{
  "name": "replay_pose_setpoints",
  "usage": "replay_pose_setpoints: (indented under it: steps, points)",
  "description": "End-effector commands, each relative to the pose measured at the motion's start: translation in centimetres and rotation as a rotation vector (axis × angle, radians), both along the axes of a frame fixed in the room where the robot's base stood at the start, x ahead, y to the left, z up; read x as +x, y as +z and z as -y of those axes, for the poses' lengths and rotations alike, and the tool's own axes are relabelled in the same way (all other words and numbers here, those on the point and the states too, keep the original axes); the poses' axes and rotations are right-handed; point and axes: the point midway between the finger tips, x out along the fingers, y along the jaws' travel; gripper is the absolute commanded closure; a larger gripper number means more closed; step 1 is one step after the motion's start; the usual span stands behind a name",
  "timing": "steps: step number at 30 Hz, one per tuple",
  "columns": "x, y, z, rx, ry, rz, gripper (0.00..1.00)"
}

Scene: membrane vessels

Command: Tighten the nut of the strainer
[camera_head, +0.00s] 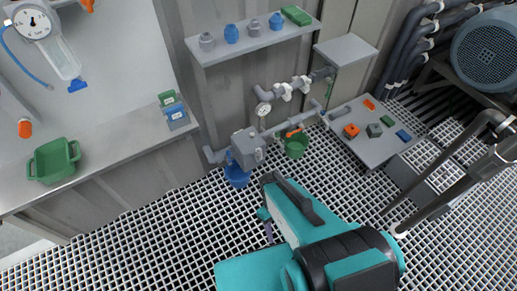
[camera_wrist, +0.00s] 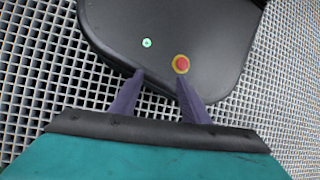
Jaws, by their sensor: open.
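In the head view, grey pipework (camera_head: 290,123) runs along the wall at the centre, with a grey block-shaped body (camera_head: 248,147) at its lower left. I cannot tell for sure which fitting is the strainer, and its nut is too small to make out. My gripper (camera_wrist: 160,88) shows in the wrist view with two purple fingers apart and nothing between them. In the head view my teal arm is in the foreground, and the gripper is well short of the pipework. Neither the pipework nor a nut shows in the wrist view.
A blue bucket (camera_head: 237,174) and a green bucket (camera_head: 296,146) stand beneath the pipes. A grey low table (camera_head: 372,148) with small coloured parts stands to the right. A shelf (camera_head: 255,42) hangs above, and a workbench (camera_head: 100,150) is at left. Grating floor lies open around my arm.

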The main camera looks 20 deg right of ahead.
Motion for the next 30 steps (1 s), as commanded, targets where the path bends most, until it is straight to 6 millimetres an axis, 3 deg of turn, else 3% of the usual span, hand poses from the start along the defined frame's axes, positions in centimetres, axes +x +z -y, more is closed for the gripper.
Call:
replay_pose_setpoints:
  steps: [5,11,20,30]
  points:
    - [1.0,0.0,0.0,0.111,0.188,-0.022,0.58]
    - [4.3,0.1,0.1,0.235,0.401,-0.011,0.58]
    - [12.0,1.0,0.3,0.390,0.711,0.048,0.58]
    - [20.7,3.5,0.9,0.473,0.966,0.133,0.58]
